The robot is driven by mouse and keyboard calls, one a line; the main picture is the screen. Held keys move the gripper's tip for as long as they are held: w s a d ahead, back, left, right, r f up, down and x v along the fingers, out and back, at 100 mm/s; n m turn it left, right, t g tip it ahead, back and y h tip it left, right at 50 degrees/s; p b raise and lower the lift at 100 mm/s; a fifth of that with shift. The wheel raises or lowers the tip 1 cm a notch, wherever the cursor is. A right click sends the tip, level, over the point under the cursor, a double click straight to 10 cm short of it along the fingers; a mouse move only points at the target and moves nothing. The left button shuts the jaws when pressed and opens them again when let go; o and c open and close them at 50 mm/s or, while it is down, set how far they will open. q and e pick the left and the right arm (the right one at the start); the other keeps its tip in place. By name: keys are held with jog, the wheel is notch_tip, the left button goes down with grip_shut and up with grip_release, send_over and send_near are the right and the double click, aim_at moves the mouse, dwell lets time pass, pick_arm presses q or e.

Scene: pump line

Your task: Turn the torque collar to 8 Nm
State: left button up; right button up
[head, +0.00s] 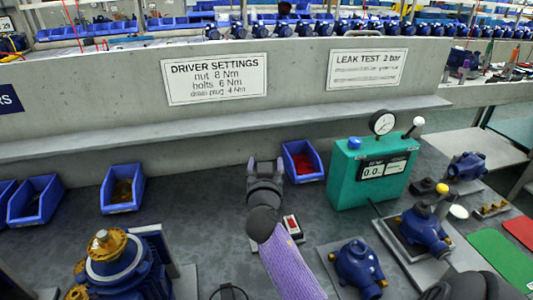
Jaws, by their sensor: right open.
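My right gripper (266,168) is dark grey, on a purple arm link that comes up from the bottom middle. Its two fingers stand apart and point toward the back of the bench, with nothing seen between them. I cannot make out a torque driver or its collar; the gripper and arm hide part of the bench. The driver settings sign (215,78) on the wall reads nut 8 Nm, bolts 6 Nm and drain plug 4 Nm. My left gripper does not show clearly.
A blue bin (302,161) stands just right of the gripper, and a green leak tester (345,178) beyond it. A small red-topped box (292,226) lies beside my arm. Blue pumps (358,268) stand at right; a larger one (115,265) at left.

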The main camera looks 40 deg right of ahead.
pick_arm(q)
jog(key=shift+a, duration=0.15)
pick_arm(e)
jog(key=shift+a, duration=0.1)
jog(key=shift+c, duration=0.3)
grip_shut()
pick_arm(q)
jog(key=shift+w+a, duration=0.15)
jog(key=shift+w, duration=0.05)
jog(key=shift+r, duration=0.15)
pick_arm(e)
jog(key=shift+s+r, duration=0.1)
